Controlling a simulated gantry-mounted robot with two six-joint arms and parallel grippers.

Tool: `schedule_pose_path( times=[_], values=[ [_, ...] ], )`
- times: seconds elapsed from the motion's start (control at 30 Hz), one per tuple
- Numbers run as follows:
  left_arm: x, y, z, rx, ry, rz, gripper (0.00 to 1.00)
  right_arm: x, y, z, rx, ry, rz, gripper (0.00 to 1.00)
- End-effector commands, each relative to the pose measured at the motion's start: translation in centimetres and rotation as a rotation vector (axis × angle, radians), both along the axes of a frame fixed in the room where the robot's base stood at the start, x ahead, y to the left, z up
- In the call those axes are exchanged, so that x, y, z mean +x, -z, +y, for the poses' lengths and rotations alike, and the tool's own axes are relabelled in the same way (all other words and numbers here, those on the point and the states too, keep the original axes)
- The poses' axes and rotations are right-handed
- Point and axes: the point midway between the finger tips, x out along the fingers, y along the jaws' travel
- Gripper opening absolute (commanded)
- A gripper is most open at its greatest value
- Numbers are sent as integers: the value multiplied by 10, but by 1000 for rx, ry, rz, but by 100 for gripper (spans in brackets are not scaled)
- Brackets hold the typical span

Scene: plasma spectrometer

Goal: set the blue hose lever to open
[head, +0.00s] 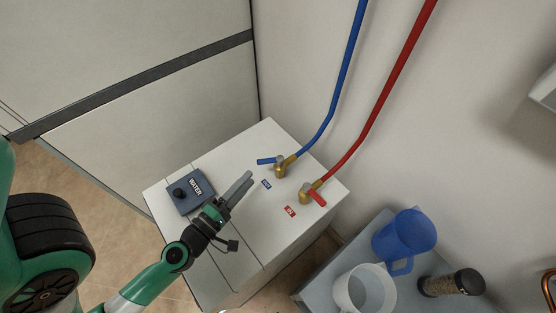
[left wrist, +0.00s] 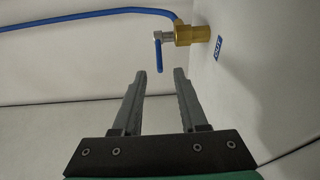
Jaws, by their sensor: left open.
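The blue hose lever (head: 267,161) sits on a brass valve (head: 281,168) on top of the white cabinet. In the head view the lever points left, away from the blue hose (head: 345,70). In the left wrist view the lever (left wrist: 159,56) stands out from the brass valve (left wrist: 190,34), across the line of the blue hose. My left gripper (head: 247,180) is open and empty, a short way from the lever. In the left wrist view its two fingertips (left wrist: 160,75) lie near the lever's free end, which appears between and beyond them. My right gripper is not in view.
A red lever (head: 317,198) with a red hose (head: 385,95) is on the same white cabinet (head: 225,255). A dark WATER box (head: 190,192) with a knob lies at its left. A blue jug (head: 404,235), a white jug (head: 364,290) and a jar (head: 452,284) stand at lower right.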

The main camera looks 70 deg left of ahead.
Motion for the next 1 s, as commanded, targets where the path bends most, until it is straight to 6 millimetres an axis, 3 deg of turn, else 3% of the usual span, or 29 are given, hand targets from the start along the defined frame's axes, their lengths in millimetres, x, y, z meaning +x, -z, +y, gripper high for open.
schedule_pose_path(
  times=[0.17,0.4,0.6,0.77,1.0],
  values=[
    [12,-5,6,1,-1,-3,42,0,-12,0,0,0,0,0],
    [57,-8,32,1,-1,-4,42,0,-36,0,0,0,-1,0],
    [90,-3,51,1,-1,-3,42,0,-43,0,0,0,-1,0],
    [101,-2,57,0,0,-1,42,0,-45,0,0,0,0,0],
    [102,-1,58,0,0,-1,42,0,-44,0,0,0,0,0]
  ],
)
